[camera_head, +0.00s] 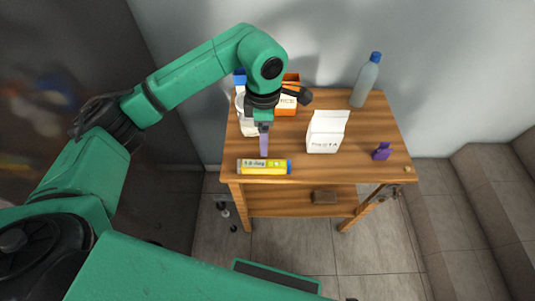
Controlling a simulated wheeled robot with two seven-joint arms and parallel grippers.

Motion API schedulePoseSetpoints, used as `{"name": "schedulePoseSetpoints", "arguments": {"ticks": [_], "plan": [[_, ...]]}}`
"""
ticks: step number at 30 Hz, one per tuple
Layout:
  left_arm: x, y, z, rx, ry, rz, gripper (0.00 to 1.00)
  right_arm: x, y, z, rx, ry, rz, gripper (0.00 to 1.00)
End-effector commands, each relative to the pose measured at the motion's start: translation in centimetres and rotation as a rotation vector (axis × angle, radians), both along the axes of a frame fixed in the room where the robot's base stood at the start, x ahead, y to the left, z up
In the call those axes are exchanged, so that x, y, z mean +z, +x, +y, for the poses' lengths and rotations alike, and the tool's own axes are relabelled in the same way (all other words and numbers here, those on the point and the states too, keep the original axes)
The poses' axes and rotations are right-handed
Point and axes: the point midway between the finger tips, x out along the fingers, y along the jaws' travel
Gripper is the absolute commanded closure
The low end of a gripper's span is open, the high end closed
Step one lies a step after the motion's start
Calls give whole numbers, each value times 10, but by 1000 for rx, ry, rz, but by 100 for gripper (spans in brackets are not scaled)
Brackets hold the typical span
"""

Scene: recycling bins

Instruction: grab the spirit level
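My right gripper is not in view.
A white carton (325,138) stands right of the gripper, with a small purple object (381,152) farther right. A blue-capped bottle (366,83) and an orange box (288,103) stand at the back. A white container (248,126) is partly hidden behind my arm.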

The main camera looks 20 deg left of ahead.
Motion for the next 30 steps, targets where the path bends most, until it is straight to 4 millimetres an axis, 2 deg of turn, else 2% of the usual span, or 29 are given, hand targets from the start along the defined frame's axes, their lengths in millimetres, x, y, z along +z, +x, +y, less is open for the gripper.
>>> {"name": "schedulePoseSetpoints", "arguments": {"ticks": [3, 7, 11, 15, 18, 25, 26, 30], "plan": [[-30, -2, 0, 0, -1, 8, 22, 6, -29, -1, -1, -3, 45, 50], [-59, -2, -1, 0, -3, 4, 22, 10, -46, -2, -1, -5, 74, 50], [-75, -2, -1, 0, -3, 4, 22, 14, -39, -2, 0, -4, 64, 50], [-100, -5, 0, -1, -4, 6, 22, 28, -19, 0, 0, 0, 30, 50], [-118, -4, 0, 0, -4, 3, 22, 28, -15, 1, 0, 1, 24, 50], [-124, -3, 0, -2, -4, 0, 22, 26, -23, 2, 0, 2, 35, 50], [-123, -3, 0, -2, -4, 0, 30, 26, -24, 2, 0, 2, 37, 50], [-123, -3, 0, -1, -4, 0, 84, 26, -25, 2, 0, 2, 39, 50]]}}
